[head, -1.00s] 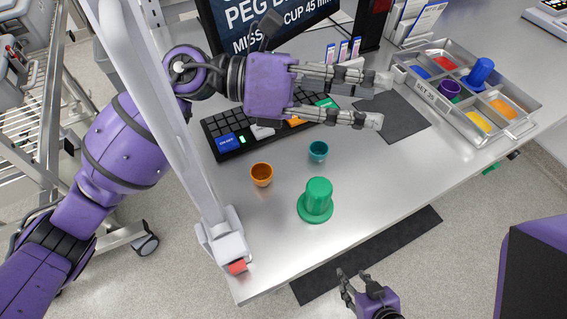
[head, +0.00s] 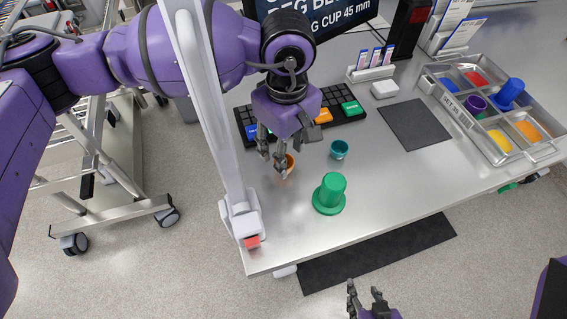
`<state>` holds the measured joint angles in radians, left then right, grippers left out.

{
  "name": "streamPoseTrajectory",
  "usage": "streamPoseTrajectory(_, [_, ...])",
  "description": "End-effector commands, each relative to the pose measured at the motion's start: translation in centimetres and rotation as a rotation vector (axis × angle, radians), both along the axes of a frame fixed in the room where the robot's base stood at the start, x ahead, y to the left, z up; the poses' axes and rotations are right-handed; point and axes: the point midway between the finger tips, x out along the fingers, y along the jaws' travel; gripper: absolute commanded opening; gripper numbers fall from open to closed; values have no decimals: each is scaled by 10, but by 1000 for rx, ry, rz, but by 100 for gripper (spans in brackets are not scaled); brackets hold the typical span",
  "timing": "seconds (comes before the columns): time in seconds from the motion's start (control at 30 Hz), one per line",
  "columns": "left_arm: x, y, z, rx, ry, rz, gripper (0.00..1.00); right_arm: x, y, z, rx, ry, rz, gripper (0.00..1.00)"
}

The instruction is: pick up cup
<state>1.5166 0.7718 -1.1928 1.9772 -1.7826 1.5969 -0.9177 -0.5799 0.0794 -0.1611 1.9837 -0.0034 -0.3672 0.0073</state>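A small orange cup (head: 291,163) stands on the metal table, partly hidden by my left gripper. My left gripper (head: 270,160) points down over it with fingers apart; I cannot tell whether a finger touches the cup. A small teal cup (head: 339,150) stands to the right. A green flanged, peg-like piece (head: 331,193) stands nearer the front edge. A purple cup (head: 475,104) sits in the compartment tray (head: 468,122) at the right. My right gripper (head: 365,290) is open and empty at the bottom, in front of the table.
A white upright post (head: 205,110) stands close beside my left arm. A keypad (head: 345,108) lies behind the cups, under a screen (head: 318,20). A blue peg-like piece (head: 510,93) stands in the tray. The dark mat (head: 414,124) is empty.

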Motion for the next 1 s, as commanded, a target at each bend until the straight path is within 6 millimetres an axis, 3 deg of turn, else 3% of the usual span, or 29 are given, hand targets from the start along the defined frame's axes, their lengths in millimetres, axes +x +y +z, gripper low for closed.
streamPoseTrajectory(0.2, [0, 0, -22, -2, -1, 2, 43, 1, 1, 3, 2, -2, 1, 40])
streamPoseTrajectory(0.43, [0, 0, -24, -2, -1, 1, 43, 1, 1, 3, 2, -1, 1, 40])
streamPoseTrajectory(0.7, [0, -1, -24, -2, -1, 1, 10, 1, 1, 3, 1, 0, 1, 40])
streamPoseTrajectory(1.0, [0, -1, -24, -2, -1, 1, 9, 0, 1, 2, 1, 0, 1, 40])
